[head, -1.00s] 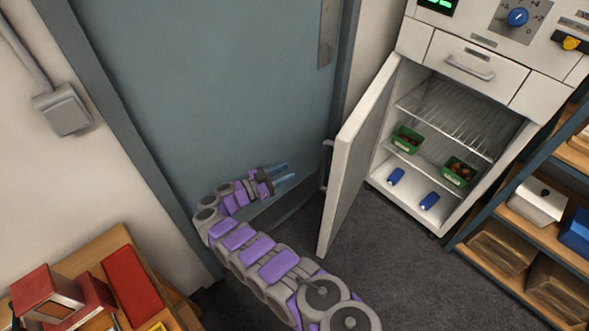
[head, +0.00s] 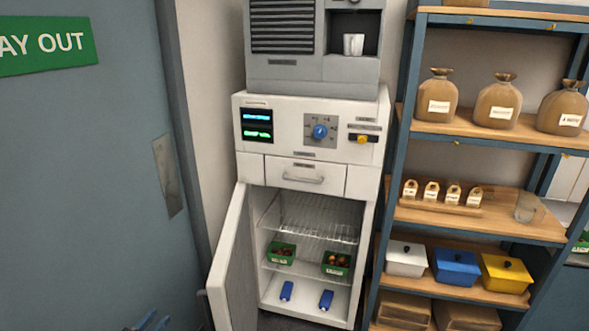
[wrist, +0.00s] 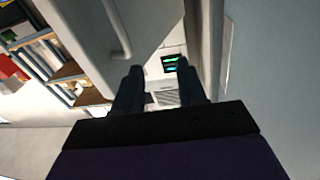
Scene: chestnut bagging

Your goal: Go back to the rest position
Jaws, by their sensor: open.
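My gripper (wrist: 160,92) is open and empty in the wrist view, its two dark fingers apart with nothing between them. Most of my arm is out of the head view. The white cabinet (head: 300,172) stands right of the gripper with its door (head: 231,262) swung open. Inside, two green trays of chestnuts, a left one (head: 281,252) and a right one (head: 336,263), sit on a shelf. Two blue packs (head: 286,291) lie on the cabinet floor.
A tall shelf rack (head: 480,138) on the right holds brown sacks (head: 437,95), small tagged items, and white, blue (head: 455,267) and yellow lidded boxes. A grey machine (head: 312,50) with a white cup stands on the cabinet. The blue-grey door (head: 85,190) fills the left side.

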